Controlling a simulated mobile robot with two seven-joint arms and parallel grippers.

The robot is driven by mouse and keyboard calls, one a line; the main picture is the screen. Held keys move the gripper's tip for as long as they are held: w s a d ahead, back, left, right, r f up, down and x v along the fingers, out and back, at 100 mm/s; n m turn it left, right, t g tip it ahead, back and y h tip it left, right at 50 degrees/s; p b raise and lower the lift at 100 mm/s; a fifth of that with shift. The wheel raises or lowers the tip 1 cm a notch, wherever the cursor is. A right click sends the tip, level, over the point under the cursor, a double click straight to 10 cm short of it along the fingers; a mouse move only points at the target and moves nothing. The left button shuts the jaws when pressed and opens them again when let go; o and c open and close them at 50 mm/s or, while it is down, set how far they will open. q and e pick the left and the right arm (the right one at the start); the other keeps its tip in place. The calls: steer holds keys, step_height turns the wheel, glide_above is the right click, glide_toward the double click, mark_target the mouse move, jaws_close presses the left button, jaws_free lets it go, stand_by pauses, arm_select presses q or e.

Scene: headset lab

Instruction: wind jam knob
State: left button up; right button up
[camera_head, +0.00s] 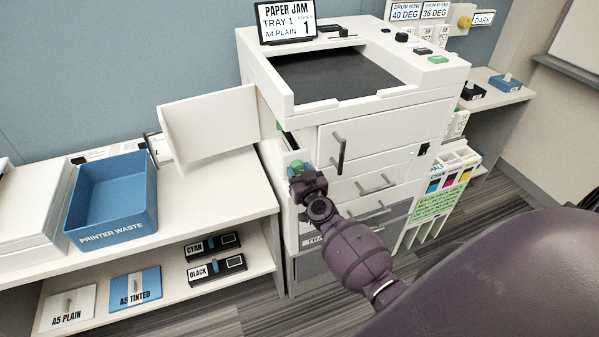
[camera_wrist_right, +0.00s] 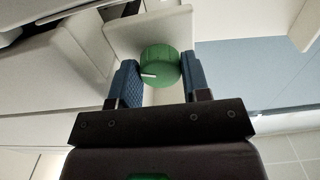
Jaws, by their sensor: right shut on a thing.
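The green jam knob (camera_wrist_right: 160,66) has a white pointer line and sits on a pale plate in the right wrist view. The blue fingers of my right gripper (camera_wrist_right: 161,82) are on both sides of it, shut on it. In the head view the right gripper (camera_head: 298,172) is at the left side of the white printer (camera_head: 345,110), and a little of the green knob (camera_head: 296,165) shows past it. An open white side door (camera_head: 210,125) stands to the left of the knob. My left gripper is not in view.
A blue printer waste bin (camera_head: 112,200) stands on the bench at left. Cyan and black cartridges (camera_head: 215,258) lie on the shelf below. A sign (camera_head: 287,20) on the printer reads "PAPER JAM TRAY 1". A rack of coloured cartridges (camera_head: 452,170) stands at the printer's right.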

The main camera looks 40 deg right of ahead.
steer(key=shift+m, duration=0.3)
steer(key=m, duration=1.5)
steer(key=shift+a+m, duration=0.1)
steer(key=shift+m, duration=0.3)
steer(key=m+b, duration=0.1)
steer(key=m, duration=0.4)
steer(key=shift+m, duration=0.3)
steer(key=o, duration=0.6)
steer(key=shift+r, duration=0.1)
steer(key=shift+o, duration=0.2)
